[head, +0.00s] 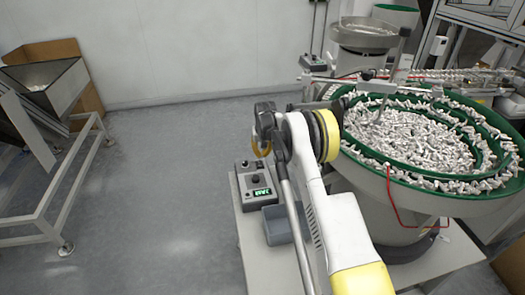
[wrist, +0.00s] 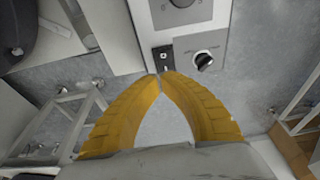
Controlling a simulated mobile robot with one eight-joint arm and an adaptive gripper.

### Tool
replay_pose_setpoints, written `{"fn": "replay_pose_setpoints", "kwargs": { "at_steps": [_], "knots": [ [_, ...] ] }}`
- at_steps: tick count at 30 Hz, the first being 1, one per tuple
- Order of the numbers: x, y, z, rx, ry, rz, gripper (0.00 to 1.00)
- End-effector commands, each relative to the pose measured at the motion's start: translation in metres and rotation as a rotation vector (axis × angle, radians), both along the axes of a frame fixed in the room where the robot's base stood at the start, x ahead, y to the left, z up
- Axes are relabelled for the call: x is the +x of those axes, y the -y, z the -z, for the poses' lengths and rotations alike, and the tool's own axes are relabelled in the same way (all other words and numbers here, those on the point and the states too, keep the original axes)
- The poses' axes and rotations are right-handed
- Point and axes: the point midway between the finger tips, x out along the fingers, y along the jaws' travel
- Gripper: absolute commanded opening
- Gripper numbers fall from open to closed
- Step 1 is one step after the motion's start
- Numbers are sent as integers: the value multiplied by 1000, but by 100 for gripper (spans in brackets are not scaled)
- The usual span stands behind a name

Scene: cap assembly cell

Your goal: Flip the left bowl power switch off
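A grey control box (head: 256,188) with knobs and a green lit display stands on the left part of the feeder table, beside the large green-rimmed bowl (head: 379,180). In the wrist view, the box's panel (wrist: 216,40) shows a black rocker switch (wrist: 163,58) with a black knob (wrist: 203,60) to its right. My gripper (wrist: 160,75) has its yellow fingertips together, with nothing visible between them. The tips are at the lower edge of the switch in the picture; contact cannot be told. In the head view, my gripper (head: 261,150) is partly hidden by the wrist, above the box's far end.
The large bowl is full of small white parts. A grey open bin (head: 284,224) sits beside the control box on the table (head: 246,236). Another bowl feeder (head: 365,38) and control box (head: 313,62) stand farther back. A metal frame with a hopper (head: 55,88) stands left; floor between is clear.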

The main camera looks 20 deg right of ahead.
Motion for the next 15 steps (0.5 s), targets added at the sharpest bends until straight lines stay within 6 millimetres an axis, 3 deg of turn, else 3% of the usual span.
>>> {"fn": "replay_pose_setpoints", "kwargs": {
  "at_steps": [1,6,15],
  "knots": [
    [-1,0,12,0,0,0,0],
    [-4,-1,32,0,0,0,0],
    [-5,-1,38,0,0,0,0]
  ]
}}
